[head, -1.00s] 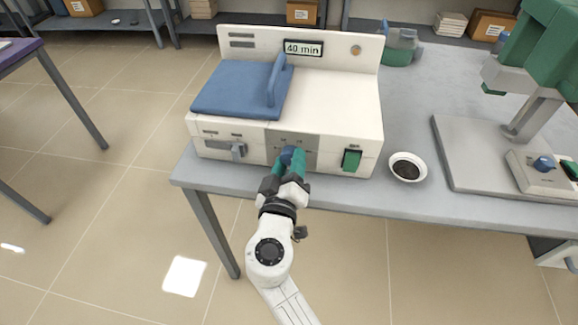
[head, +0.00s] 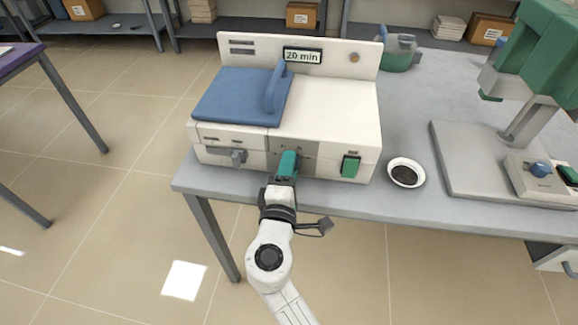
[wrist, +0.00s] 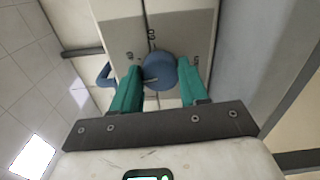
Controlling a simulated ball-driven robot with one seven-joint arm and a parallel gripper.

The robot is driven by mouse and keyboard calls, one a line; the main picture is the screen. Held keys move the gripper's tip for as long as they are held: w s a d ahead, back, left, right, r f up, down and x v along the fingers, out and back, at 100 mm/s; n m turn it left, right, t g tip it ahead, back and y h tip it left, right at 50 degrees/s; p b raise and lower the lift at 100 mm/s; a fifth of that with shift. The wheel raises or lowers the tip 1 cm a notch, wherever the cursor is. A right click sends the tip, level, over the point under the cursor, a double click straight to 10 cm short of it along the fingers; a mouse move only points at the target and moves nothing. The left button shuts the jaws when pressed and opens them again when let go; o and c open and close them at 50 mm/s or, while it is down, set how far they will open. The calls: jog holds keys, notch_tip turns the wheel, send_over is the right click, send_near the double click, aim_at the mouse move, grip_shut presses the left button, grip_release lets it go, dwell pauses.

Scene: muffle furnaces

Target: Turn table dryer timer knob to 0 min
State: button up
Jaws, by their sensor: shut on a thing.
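The table dryer (head: 325,115) is a cream box with a blue lid (head: 235,95) on the grey table. Its display (head: 303,56) reads 20 min. The round blue timer knob (wrist: 160,72) shows in the wrist view, on the grey front panel, with a pale mark pointing left. In the head view my gripper hides the knob. My gripper (head: 288,164) is at the dryer's front, its green fingers shut on the knob's two sides; its fingers also show in the wrist view (wrist: 160,84).
A grey lever (head: 238,158) is left of my gripper and a green switch (head: 350,166) is right of it on the dryer front. A small bowl with dark contents (head: 405,173) stands to the right, beside a green and grey stand machine (head: 525,140).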

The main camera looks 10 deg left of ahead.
jog(key=n+p, duration=0.1)
jog(key=n, duration=0.2)
jog(key=shift+n, duration=0.4)
jog(key=n+p, duration=0.2)
jog(key=n, duration=0.1)
jog(key=shift+a+r+n, duration=0.1)
jog(key=shift+n, duration=0.2)
jog(key=n+p, duration=0.3)
jog(key=n, duration=0.2)
jog(key=shift+n+p, duration=0.6)
jog(key=shift+n, duration=0.5)
jog(key=shift+f, duration=0.2)
jog(key=o, duration=1.1)
jog(key=shift+r, duration=0.1)
jog(key=shift+c, duration=0.2)
jog(key=s, duration=1)
jog(key=shift+s+a, duration=0.2)
jog(key=shift+s, duration=0.2)
